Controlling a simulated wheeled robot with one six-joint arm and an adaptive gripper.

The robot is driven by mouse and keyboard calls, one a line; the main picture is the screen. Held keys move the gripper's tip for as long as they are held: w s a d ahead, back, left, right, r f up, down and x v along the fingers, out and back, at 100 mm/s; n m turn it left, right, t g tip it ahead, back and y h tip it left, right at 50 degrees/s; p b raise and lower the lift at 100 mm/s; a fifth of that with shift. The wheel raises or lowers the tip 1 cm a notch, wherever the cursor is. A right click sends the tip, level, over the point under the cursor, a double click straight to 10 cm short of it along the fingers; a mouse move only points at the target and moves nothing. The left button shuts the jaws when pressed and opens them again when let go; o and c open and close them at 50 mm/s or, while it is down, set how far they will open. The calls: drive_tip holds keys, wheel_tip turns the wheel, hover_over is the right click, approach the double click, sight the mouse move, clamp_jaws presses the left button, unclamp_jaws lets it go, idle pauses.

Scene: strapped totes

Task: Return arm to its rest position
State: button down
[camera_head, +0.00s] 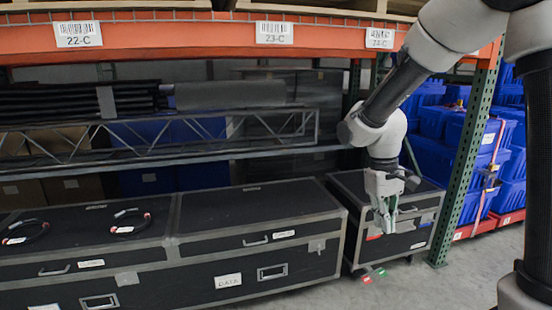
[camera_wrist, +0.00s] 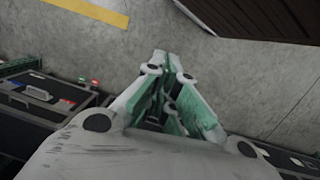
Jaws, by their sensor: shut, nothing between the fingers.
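My gripper (camera_head: 385,222) hangs from my arm at the right of the head view, fingers pointing down. It appears in front of the smaller black case (camera_head: 408,238). In the wrist view my gripper (camera_wrist: 165,58) is shut and empty, with green inner pads and grey fingers. Bare floor lies beyond its tips. My arm is extended from the upper right and bent at the elbow.
Long black cases (camera_head: 255,222) stand under the orange rack beam (camera_head: 200,38). A metal truss (camera_head: 160,138) lies on the shelf. Blue totes (camera_head: 450,130) are stacked behind a green post (camera_head: 468,155). A yellow floor stripe (camera_wrist: 92,11) shows.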

drive_tip(key=s+d+r+m+t, duration=0.2)
drive_tip(key=s+d+r, duration=0.2)
drive_tip(key=s, duration=0.5)
drive_tip(key=s+d+r+m+t+y, duration=0.1)
drive_tip(key=s+d+r+t, duration=0.2)
drive_tip(key=s+d+r, duration=0.2)
drive_tip(key=shift+s+d+r+m+t, duration=0.2)
drive_tip(key=shift+s+r+m+t, duration=0.15)
drive_tip(key=shift+s+r, duration=1.65)
drive_tip(key=shift+w+r, duration=0.1)
drive_tip(key=shift+w, duration=0.1)
